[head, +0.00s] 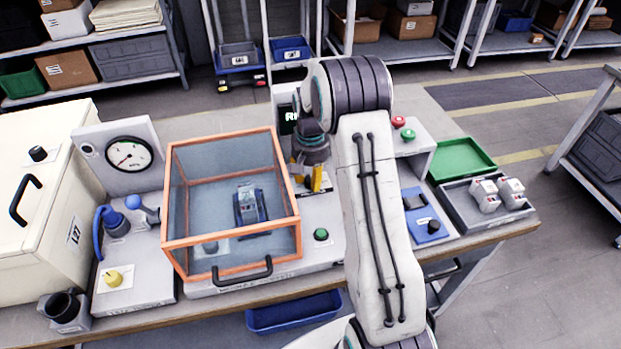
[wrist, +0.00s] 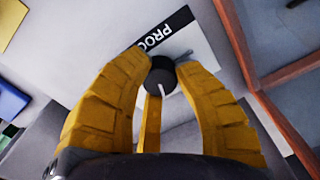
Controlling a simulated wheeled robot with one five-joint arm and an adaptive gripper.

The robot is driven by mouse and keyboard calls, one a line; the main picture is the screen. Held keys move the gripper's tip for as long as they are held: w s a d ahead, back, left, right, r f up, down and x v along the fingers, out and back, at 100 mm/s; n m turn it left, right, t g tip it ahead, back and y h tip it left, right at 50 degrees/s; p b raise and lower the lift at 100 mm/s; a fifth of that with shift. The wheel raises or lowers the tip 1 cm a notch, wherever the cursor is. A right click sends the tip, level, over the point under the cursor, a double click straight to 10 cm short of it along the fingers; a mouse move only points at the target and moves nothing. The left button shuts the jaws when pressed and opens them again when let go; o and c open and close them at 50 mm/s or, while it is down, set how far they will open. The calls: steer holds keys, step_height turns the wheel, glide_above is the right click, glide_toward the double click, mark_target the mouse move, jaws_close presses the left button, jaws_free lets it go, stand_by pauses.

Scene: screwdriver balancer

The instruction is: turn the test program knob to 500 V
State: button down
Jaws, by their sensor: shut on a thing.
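The test program knob (wrist: 160,78) is black with a white pointer line, on a grey panel beside a label (wrist: 165,33) that reads "PROG" in part. My gripper (wrist: 161,68) has yellow fingers closed around the knob in the wrist view. The pointer line slants up-left to down-right there. The scale marks and the 500 V position are not readable. In the head view my gripper (head: 314,183) points down at the panel right of the orange-framed box, and hides the knob. A dark display (head: 287,118) with green letters stands behind, mostly covered by my arm.
The clear box with an orange frame (head: 232,250) stands close left of my gripper, with a device (head: 247,203) inside. A green button (head: 320,234) is in front. Red and green buttons, a blue unit (head: 428,218) and trays (head: 462,160) lie to the right.

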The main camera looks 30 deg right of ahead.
mark_target(311, 178)
steer(key=shift+s+f, duration=0.15)
steer(key=c, duration=0.9)
jaws_free()
steer(key=shift+o, duration=0.2)
step_height(311, 178, up, 12)
